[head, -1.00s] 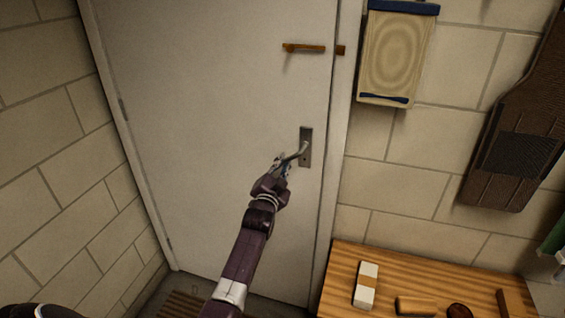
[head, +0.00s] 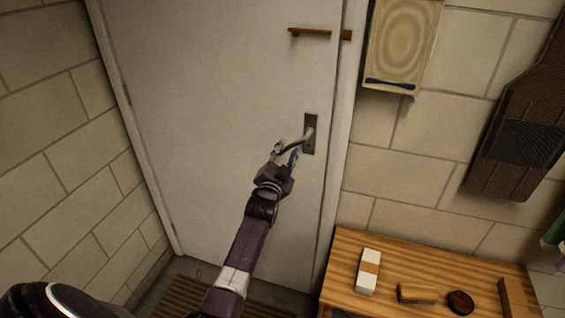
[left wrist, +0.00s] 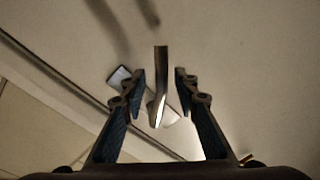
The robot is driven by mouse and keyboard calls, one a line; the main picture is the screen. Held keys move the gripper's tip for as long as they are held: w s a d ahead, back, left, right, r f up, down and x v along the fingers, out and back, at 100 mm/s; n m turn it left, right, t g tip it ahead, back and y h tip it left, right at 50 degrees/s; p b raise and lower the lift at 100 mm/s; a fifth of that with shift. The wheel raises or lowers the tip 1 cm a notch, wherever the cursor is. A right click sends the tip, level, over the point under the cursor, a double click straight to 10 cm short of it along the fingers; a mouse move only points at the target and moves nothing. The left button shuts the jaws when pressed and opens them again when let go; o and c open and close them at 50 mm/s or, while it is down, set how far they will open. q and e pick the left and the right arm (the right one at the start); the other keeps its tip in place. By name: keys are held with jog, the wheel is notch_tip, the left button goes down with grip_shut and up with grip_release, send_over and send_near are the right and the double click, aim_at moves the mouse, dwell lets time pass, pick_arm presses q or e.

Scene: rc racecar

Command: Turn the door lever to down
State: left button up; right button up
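The door lever (head: 299,142) is a curved metal handle on a dark plate (head: 310,134) near the right edge of the white door (head: 220,110). It points left and slopes slightly down. My left gripper (head: 284,152) is at the lever's free end. In the left wrist view, the lever (left wrist: 160,85) lies between the two spread fingers of the left gripper (left wrist: 158,92), with a gap visible on each side. The right gripper does not show.
A brown latch bar (head: 315,31) sits higher on the door. A wooden table (head: 400,255) at lower right holds a white-and-tan block (head: 367,271) and other small items. A slatted mat (head: 190,296) lies on the floor. Boards hang on the right wall.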

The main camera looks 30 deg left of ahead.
pick_arm(q)
jog(key=v, duration=1.1)
jog(key=shift+s, duration=0.1)
